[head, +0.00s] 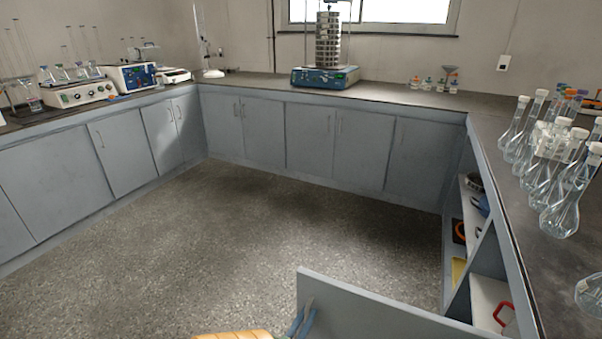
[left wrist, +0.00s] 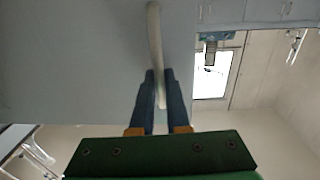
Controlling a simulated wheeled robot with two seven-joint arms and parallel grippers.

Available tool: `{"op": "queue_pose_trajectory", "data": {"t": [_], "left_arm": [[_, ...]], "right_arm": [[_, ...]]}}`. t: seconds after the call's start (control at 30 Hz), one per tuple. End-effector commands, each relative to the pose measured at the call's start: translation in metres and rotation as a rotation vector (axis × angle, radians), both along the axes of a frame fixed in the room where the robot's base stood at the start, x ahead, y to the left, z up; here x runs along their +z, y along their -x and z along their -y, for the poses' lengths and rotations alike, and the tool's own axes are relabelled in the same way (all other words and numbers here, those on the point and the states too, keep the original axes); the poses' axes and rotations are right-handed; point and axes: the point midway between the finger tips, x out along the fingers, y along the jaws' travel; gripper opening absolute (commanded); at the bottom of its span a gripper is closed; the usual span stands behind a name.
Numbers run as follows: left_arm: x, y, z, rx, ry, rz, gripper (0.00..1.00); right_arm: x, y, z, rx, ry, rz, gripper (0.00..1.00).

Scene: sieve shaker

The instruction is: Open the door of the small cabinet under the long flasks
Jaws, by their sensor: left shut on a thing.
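The small cabinet's grey-blue door (head: 385,312) stands swung out from the right-hand counter, below the long flasks (head: 562,205). My left gripper (head: 304,318) is at the door's free end, low in the head view. In the left wrist view the fingers (left wrist: 158,92) are shut on the pale curved door handle (left wrist: 155,40), with the door panel (left wrist: 75,60) behind it. The handle is hard to make out in the head view. My right gripper is in neither view.
Open shelves (head: 490,292) under the right counter hold a red-handled item (head: 503,312), a yellow item (head: 458,270) and a dark pan (head: 474,182). The speckled floor (head: 270,225) is clear. A sieve shaker (head: 326,76) stands on the back counter.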

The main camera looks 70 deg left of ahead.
Motion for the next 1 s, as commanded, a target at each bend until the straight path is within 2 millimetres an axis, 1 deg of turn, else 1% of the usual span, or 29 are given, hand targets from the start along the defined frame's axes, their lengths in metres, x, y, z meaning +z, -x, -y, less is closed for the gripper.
{"op": "queue_pose_trajectory", "data": {"t": [0.2, 0.5, 0.53, 0.57, 0.87, 0.97, 1.0], "left_arm": [[0.000, -0.001, 0.005, -0.010, 0.001, -0.001, 0.00], [-0.001, -0.001, 0.005, -0.010, 0.001, -0.002, 0.00], [-0.001, -0.001, 0.005, -0.010, 0.001, -0.002, 0.16], [-0.001, -0.001, 0.005, -0.010, 0.001, -0.002, 0.24], [-0.001, 0.000, 0.006, -0.010, 0.001, -0.002, 0.25], [-0.001, 0.011, 0.014, -0.009, 0.002, -0.005, 0.25], [-0.001, 0.019, 0.019, -0.008, 0.004, -0.005, 0.25]], "right_arm": [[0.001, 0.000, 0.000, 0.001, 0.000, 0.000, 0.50], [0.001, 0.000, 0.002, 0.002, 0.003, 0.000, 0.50], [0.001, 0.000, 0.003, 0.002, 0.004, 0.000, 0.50], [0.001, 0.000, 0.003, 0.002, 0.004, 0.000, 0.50], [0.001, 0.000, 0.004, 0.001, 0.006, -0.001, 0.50], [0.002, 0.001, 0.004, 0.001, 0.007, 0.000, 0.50], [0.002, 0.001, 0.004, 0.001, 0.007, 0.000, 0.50]]}}
